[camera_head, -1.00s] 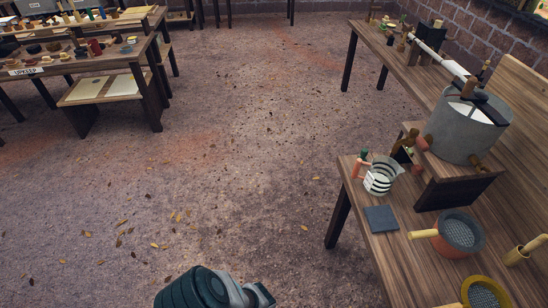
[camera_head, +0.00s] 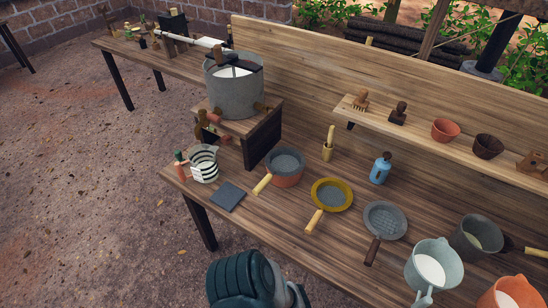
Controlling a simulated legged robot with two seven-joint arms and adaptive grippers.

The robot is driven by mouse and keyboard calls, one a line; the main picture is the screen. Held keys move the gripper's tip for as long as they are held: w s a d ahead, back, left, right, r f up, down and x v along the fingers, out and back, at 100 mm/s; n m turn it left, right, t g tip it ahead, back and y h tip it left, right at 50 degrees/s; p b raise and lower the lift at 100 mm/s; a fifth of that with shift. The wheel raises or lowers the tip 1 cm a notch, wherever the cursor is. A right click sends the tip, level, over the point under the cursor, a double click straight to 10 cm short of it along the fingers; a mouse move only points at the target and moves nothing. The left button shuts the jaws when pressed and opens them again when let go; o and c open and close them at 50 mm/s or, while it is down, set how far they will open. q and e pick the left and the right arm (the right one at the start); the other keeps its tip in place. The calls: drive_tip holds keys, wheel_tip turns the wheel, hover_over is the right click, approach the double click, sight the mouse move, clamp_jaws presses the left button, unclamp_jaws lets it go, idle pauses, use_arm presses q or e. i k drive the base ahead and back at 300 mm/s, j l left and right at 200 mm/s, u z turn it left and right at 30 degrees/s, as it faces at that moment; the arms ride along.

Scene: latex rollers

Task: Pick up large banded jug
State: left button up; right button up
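The banded jug (camera_head: 203,165), pale with dark stripes, stands upright at the left end of the long wooden table (camera_head: 300,235). A reddish, handle-like part shows on its left side, and a small white patch is on its front. Nothing of mine touches it. A dark green and grey part of my own arm shows at the bottom edge, in front of the table and well below the jug. No gripper fingers are in view.
A grey tank (camera_head: 234,88) stands on a raised stand behind the jug. A dark flat square (camera_head: 228,197) lies in front of it. A terracotta sieve (camera_head: 285,168), yellow sieve (camera_head: 332,193) and grey sieve (camera_head: 385,220) are to the right. A pale jug (camera_head: 432,268) is at lower right.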

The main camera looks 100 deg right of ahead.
sight(203, 159)
drive_tip(key=z, duration=2.3)
